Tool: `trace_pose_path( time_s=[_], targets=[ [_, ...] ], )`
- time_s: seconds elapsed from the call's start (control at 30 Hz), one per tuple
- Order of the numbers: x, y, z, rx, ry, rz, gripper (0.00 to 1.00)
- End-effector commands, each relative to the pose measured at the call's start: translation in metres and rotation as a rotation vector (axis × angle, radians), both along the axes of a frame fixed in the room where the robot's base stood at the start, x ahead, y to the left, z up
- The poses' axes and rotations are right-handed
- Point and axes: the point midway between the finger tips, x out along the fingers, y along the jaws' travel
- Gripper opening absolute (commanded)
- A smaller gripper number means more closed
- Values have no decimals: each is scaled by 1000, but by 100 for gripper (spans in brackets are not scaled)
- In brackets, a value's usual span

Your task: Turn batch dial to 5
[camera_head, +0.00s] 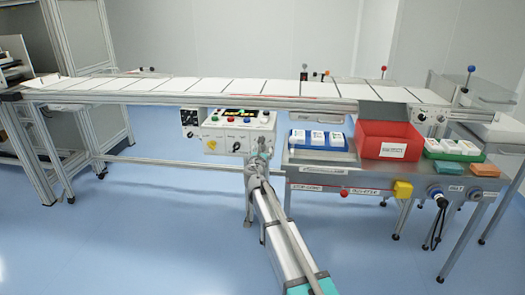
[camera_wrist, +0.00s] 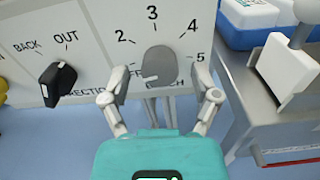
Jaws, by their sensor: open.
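The batch dial (camera_wrist: 158,66) is a grey rounded knob on the white panel (camera_wrist: 105,20). The numbers 2, 3, 4 and 5 show around it; a light mark sits at its lower left, and I cannot tell which number it points to. My gripper (camera_wrist: 159,79) is open, with one finger at each side of the knob and visible gaps between.
A black direction knob (camera_wrist: 58,82) with BACK and OUT labels is left of the dial. A metal table (camera_head: 310,157) stands close on the right, with a blue tray (camera_head: 318,147), red bin (camera_head: 380,131) and green tray (camera_head: 455,156). The conveyor (camera_head: 200,98) runs above.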

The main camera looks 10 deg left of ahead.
Motion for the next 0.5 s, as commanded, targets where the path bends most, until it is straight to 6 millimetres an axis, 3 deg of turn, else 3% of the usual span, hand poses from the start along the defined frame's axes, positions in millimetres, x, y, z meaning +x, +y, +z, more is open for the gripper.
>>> trace_pose_path(
  time_s=[0.43, 0.5],
  targets=[
    [6, 0, 0, 0, 0, 0, 79],
    [6, 0, 0, 0, 0, 0, 66]
  ],
)
